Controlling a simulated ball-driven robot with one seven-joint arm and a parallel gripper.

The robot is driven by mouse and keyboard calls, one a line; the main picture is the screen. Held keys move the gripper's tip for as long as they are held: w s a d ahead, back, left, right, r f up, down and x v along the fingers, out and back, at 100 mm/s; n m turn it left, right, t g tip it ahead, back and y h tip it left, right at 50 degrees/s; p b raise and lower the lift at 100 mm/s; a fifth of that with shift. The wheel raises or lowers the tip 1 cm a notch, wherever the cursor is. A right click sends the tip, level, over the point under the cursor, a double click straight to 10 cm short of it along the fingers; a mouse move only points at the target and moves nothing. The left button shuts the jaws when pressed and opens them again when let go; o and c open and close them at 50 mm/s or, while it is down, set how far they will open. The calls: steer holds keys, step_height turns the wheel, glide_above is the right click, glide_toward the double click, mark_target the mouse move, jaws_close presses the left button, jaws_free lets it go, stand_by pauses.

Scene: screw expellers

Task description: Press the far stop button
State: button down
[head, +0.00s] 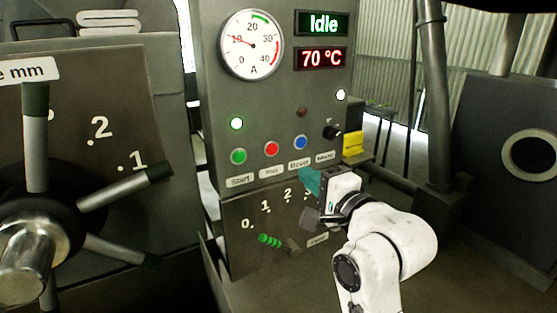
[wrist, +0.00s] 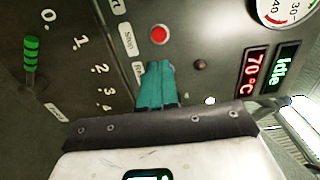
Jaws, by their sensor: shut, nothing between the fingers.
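The control panel (head: 215,80) stands upright ahead of me. Its red stop button (head: 271,149) sits between a green Start button (head: 238,156) and a blue Reset button (head: 300,142), above a "Stop" label (head: 271,170). In the wrist view the red button (wrist: 159,35) is clear of my fingers. My gripper, with teal fingers (head: 310,181), is shut and empty, below and right of the red button in the head view. In the wrist view the fingers (wrist: 158,84) hide the place of the blue button. I cannot tell whether they touch the panel.
A green-handled lever (head: 270,241) is below, by a 0-to-4 scale. Displays read "Idle" (head: 323,24) and "70 °C" (head: 321,58), beside an ammeter (head: 252,45). A black knob (head: 332,132) and yellow box (head: 353,143) are at right. A nearer machine with a spoked handwheel (head: 30,240) fills the left.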

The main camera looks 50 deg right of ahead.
mark_target(272, 148)
steer(key=p+x, duration=0.2)
steer(key=x, duration=0.9)
steer(key=shift+w+d+p, duration=0.2)
steer(key=shift+w+p, duration=0.1)
steer(key=shift+w, duration=0.35)
steer(key=shift+w, duration=0.1)
steer(key=shift+w+d+r, duration=0.1)
steer(key=shift+w, duration=0.45)
steer(key=shift+r, duration=0.1)
